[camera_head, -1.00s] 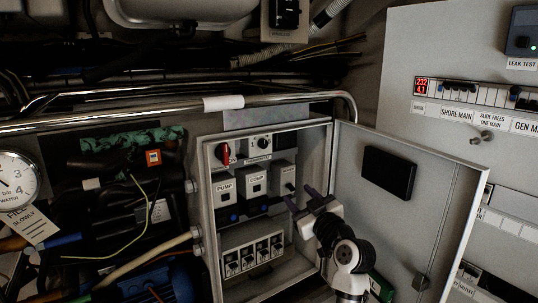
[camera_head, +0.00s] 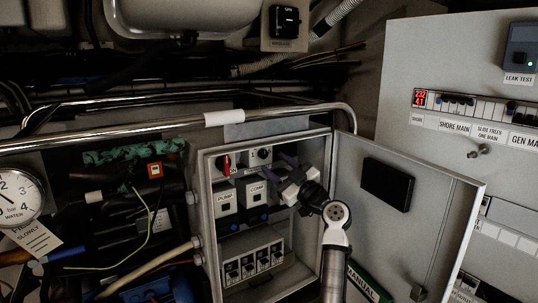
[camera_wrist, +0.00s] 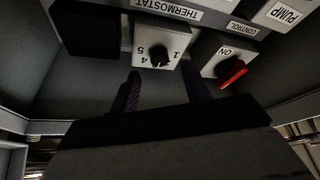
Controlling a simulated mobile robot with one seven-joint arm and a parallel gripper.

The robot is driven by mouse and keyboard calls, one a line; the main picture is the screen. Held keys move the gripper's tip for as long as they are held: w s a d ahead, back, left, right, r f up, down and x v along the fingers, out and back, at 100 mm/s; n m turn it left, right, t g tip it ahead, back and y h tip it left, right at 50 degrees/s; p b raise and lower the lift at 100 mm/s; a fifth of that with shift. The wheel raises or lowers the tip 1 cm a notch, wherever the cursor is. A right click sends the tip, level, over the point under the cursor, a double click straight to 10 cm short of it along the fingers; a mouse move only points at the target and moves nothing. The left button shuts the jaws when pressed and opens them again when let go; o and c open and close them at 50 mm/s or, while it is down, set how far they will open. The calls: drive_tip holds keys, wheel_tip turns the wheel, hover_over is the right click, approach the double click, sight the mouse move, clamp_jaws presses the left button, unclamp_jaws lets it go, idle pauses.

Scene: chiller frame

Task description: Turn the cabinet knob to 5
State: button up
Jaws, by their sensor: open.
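The open grey cabinet (camera_head: 206,215) holds a small dark thermostat knob (camera_head: 264,153) on a pale plate, upper right inside. In the wrist view, upside down, this knob (camera_wrist: 160,61) sits on a plate with the marks 1, 4 and 5 readable, under the word THERMOSTAT. My gripper (camera_head: 276,166) is open and empty. In the wrist view its dark purple fingers (camera_wrist: 161,82) lie either side of the knob's line, apparently short of it.
The PUMP box (camera_head: 225,199) and COMP box (camera_head: 254,191) stand below the knobs, with a switch row (camera_head: 252,262) lower down. The cabinet door (camera_head: 405,225) stands open at right. A metal rail (camera_head: 130,128) crosses above the cabinet.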

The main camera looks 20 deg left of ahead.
sight(265, 155)
drive_tip(key=shift+p+x, duration=0.3)
drive_tip(key=shift+x, duration=1.7)
drive_tip(key=c, duration=1)
